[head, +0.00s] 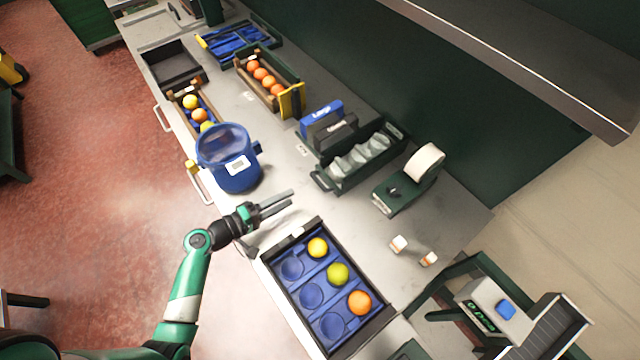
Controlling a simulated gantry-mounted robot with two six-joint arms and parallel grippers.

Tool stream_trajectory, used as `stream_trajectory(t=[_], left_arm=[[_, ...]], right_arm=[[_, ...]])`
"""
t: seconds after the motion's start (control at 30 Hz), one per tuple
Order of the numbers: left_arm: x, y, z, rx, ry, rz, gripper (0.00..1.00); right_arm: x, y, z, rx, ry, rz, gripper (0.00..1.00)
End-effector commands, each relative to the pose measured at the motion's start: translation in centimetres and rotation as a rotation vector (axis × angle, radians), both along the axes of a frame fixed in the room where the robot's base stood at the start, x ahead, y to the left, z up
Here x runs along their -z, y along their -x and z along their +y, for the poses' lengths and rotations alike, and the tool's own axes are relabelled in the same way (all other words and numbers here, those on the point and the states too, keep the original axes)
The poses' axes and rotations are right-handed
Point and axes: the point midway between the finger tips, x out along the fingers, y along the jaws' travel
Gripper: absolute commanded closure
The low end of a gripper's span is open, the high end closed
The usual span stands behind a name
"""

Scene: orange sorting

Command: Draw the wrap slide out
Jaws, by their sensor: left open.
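The wrap slide appears to be the dark green tray (334,181) holding several crumpled pale wraps (360,157), right of the bench's middle. A dark handle (320,182) shows at its near left end. My left gripper (291,200) is open and empty, its two fingers apart and pointing right toward that handle. It is left of and below the handle in the picture, with a gap between them. My right gripper is out of view.
A blue bin (230,172) stands just above my left gripper. A black tray (286,238) with blue cups and several fruits lies below it. Two box-like holders (322,112) stand behind the slide, and a tape dispenser (392,192) to its right. Bare bench lies between.

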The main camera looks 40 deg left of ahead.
Motion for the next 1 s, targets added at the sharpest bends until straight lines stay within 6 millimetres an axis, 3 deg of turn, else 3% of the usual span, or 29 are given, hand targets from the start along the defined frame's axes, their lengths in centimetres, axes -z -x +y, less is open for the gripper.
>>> stream_trajectory(t=[0.27, 0.7, 1.0], left_arm=[[0.1, -1.4, 0.0, 0.000, -0.005, -0.004, 0.53], [2.1, -10.0, -1.2, 0.000, -0.005, -0.004, 0.53], [2.3, -11.4, -1.3, -0.003, -0.004, -0.003, 0.53]], right_arm=[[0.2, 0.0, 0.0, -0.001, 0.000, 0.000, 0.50], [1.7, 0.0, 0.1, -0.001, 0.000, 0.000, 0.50], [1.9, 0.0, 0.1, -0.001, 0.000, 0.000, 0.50]])
